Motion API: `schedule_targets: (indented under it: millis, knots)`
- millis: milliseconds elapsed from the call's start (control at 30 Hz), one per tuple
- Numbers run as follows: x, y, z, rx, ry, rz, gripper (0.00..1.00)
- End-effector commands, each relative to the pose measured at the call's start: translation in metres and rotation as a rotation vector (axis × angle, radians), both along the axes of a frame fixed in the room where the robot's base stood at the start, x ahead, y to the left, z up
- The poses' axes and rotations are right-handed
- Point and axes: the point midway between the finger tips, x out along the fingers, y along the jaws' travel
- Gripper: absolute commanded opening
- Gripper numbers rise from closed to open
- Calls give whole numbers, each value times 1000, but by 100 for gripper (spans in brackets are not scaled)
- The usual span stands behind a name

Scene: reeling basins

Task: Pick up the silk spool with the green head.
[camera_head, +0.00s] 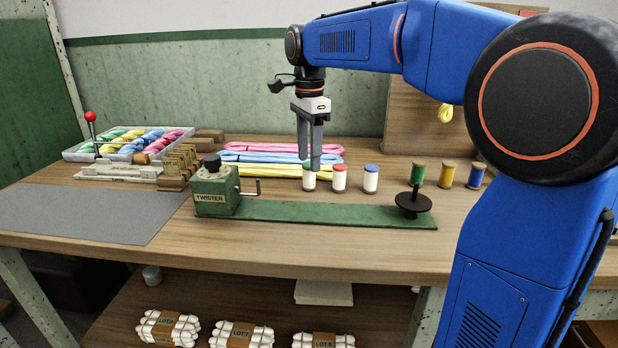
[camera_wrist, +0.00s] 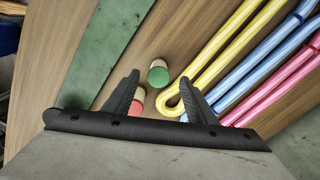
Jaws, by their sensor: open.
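The silk spool with the green head (camera_wrist: 158,74) shows in the wrist view between my two fingertips, with its white body beside the head. The exact gap between fingertips and spool cannot be told. A red-headed spool (camera_head: 340,179) stands just to the right, partly behind a finger in the wrist view (camera_wrist: 137,101).
A blue-headed spool (camera_head: 371,180) stands right of the red one. Pink, blue and yellow skeins (camera_head: 262,158) lie behind. A green twister (camera_head: 216,189) with a crank and a long base (camera_head: 320,213) lies in front. Green, yellow and blue thread spools (camera_head: 447,174) stand at right.

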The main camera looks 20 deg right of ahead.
Motion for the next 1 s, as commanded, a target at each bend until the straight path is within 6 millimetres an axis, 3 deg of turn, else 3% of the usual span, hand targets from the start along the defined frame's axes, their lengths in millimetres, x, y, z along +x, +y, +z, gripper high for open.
schedule_targets:
  millis: [267, 600, 900, 1000]
  knots:
    - [-1, 0, -18, 0, 1, 0, 51]
    - [-2, 0, -58, 0, 1, 0, 51]
    - [-2, 0, -62, 0, -1, 0, 51]
    - [-2, 0, -62, 0, -1, 0, 27]
